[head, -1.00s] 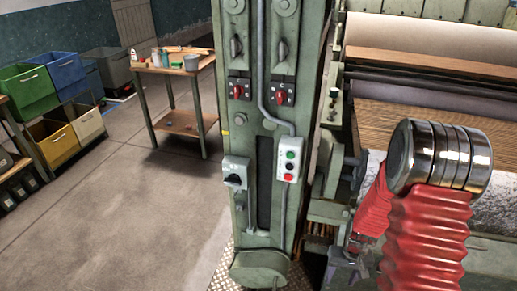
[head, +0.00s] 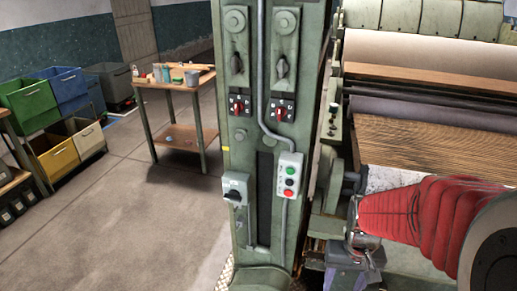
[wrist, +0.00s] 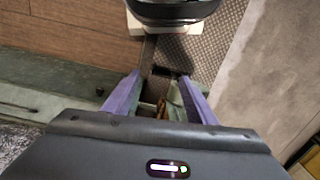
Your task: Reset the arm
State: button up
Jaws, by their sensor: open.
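My arm, in a ribbed red sleeve, reaches in from the right edge of the head view, in front of the machine (head: 420,140). My gripper (head: 350,282) hangs at its end, low in the picture beside the foot of the green column (head: 250,130); the frame's lower edge cuts it off. In the wrist view the two purple fingers of my gripper (wrist: 160,76) are spread apart. I see nothing held between them. A dark gap and part of something greenish show below and between the fingers.
A control box (head: 289,175) with green and red buttons and a rotary switch (head: 235,190) are on the column. A wooden table (head: 178,85) with small items and several coloured bins (head: 55,155) stand at the left. The concrete floor (head: 130,230) between is clear.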

jog(key=s+a+r+n+t, duration=0.1)
jog(key=s+a+r+t, duration=0.1)
jog(key=r, duration=0.7)
jog(key=s+a+r+n+t, duration=0.1)
jog(key=s+a+r+t, duration=0.2)
jog(key=r, duration=0.6)
jog(key=shift+s+a+r+t, duration=0.2)
jog(key=shift+s+a+t, duration=0.1)
jog(key=shift+s+t, duration=0.15)
jog(key=shift+d, duration=0.1)
